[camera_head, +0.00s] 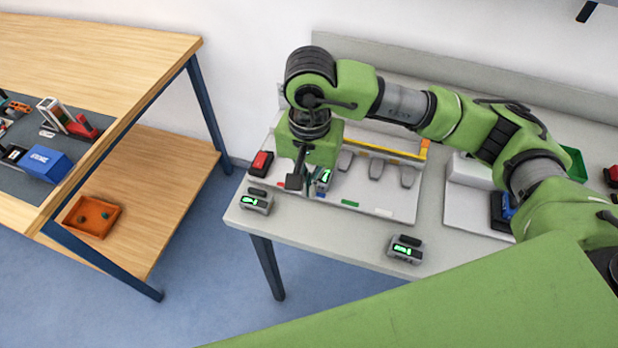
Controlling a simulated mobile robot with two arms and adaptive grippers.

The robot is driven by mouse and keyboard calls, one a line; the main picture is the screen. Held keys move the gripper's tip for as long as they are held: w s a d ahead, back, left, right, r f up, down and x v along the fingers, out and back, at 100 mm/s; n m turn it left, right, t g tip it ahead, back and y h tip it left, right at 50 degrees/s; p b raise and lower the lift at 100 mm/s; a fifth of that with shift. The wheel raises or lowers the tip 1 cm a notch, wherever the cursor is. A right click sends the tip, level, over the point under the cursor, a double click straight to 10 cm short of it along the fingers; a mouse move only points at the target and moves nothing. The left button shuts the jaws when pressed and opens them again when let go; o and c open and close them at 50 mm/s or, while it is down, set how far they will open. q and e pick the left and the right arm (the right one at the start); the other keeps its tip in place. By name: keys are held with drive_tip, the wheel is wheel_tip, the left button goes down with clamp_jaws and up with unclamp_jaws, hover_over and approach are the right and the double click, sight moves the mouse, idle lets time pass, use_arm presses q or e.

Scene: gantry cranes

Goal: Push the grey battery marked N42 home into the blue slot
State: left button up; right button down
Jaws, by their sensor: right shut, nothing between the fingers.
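My right gripper (298,182) points down over the left part of a white rack (395,207) on the grey table. It is shut with nothing between its fingers. A grey battery with a green display (324,179) stands tilted in the rack just right of the fingers. The gripper partly hides it, and I cannot tell if they touch. Two similar batteries lie on the table, one at the left front corner (256,201) and one at the front edge (405,249). No N42 marking is readable. The blue slot is not clearly visible. My left gripper is not in view.
Grey pads (376,168) stand in the rack, with a yellow strip behind. A red-topped device (260,163) sits left of it. A wooden bench (120,70) stands left, beyond a floor gap. The table between the front batteries is clear.

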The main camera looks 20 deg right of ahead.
sight(316, 197)
drive_tip(key=f, duration=0.2)
drive_tip(key=f+p, duration=0.1)
drive_tip(key=f, duration=0.2)
drive_tip(key=shift+w+d+f, duration=0.1)
drive_tip(key=shift+d+f, duration=0.15)
drive_tip(key=shift+f, duration=0.1)
drive_tip(key=w+d+p, duration=0.2)
drive_tip(key=w, duration=0.1)
drive_tip(key=shift+f, duration=0.35)
drive_tip(key=shift+w, duration=0.2)
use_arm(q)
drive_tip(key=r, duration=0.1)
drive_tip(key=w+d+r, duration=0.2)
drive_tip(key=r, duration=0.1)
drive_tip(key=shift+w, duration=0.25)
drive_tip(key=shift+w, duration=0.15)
